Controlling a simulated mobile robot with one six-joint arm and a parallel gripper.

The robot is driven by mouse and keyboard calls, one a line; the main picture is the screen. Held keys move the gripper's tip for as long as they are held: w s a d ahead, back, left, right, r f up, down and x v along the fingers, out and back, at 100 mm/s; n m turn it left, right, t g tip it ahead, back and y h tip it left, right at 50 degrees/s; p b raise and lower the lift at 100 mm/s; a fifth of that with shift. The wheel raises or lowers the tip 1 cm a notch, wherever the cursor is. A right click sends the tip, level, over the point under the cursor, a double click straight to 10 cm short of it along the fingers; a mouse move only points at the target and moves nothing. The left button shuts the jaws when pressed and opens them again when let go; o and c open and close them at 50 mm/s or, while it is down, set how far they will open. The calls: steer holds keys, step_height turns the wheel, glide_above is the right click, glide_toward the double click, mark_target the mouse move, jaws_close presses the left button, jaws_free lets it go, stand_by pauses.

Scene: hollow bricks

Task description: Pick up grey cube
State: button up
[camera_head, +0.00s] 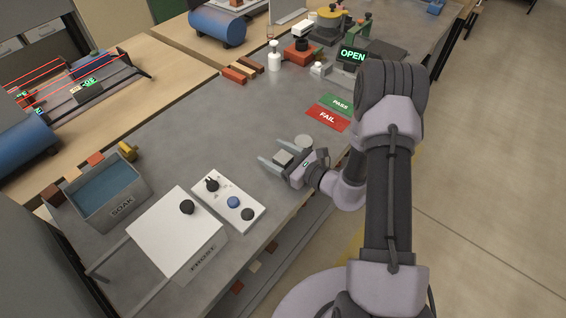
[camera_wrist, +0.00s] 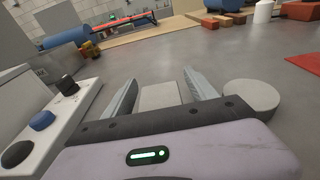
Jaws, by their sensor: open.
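The grey cube (camera_wrist: 160,96) sits on the grey table between the two fingers of my gripper (camera_wrist: 160,85) in the wrist view. In the head view the grey cube (camera_head: 284,158) shows between the fingers of my gripper (camera_head: 272,153). My gripper is low over the table and open, with a finger on each side of the cube. Gaps show between the cube and the fingers in the wrist view. The near part of the cube is hidden behind the gripper body.
A round grey disc (camera_wrist: 251,95) lies just right of the right finger. Red FAIL (camera_head: 327,118) and green PASS (camera_head: 340,103) mats lie beyond. The table's middle is clear.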

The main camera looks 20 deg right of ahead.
jaws_close()
steer(key=shift+r, duration=0.15)
